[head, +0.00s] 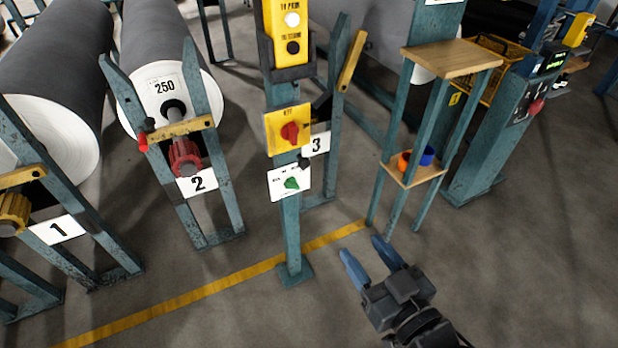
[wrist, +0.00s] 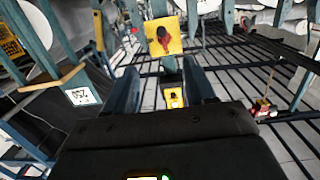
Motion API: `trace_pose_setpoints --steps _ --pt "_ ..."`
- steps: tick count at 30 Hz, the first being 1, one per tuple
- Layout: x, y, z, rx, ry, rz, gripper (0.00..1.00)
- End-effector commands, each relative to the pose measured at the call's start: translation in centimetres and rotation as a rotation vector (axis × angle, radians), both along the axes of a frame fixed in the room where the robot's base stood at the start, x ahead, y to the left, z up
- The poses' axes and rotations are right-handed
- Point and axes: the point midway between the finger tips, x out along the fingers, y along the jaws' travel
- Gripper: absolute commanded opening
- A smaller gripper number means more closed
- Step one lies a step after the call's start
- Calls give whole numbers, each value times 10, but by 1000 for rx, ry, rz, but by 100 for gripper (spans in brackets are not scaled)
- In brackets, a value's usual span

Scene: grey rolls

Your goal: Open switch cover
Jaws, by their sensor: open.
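A teal post (head: 291,235) carries a yellow switch plate (head: 273,138) with a red rotary knob (head: 290,132). Below it is a white plate (head: 275,190) with a green knob (head: 292,183). I cannot tell which part is the switch cover. A yellow plate (wrist: 176,46) with a dark and red knob also shows in the wrist view, beyond the fingertips. My gripper (head: 364,250) is open and empty, low and to the right of the post, apart from it. In the wrist view, its two fingers (wrist: 162,82) stand apart.
A yellow button box (head: 269,22) sits in a dark holder atop the post. A shelf stand (head: 450,57) with orange and blue items is to the right. Numbered teal roll stands and large grey rolls (head: 145,40) are left. A yellow line (head: 200,290) crosses the open floor.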

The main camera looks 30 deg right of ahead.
Motion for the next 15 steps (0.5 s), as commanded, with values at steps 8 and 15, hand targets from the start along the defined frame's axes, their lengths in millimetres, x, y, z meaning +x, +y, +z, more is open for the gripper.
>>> trace_pose_setpoints --steps 8,15 --pt "111 -3 -10 -5 -74 13 54" --pt "148 -5 -3 -8 -95 20 54"
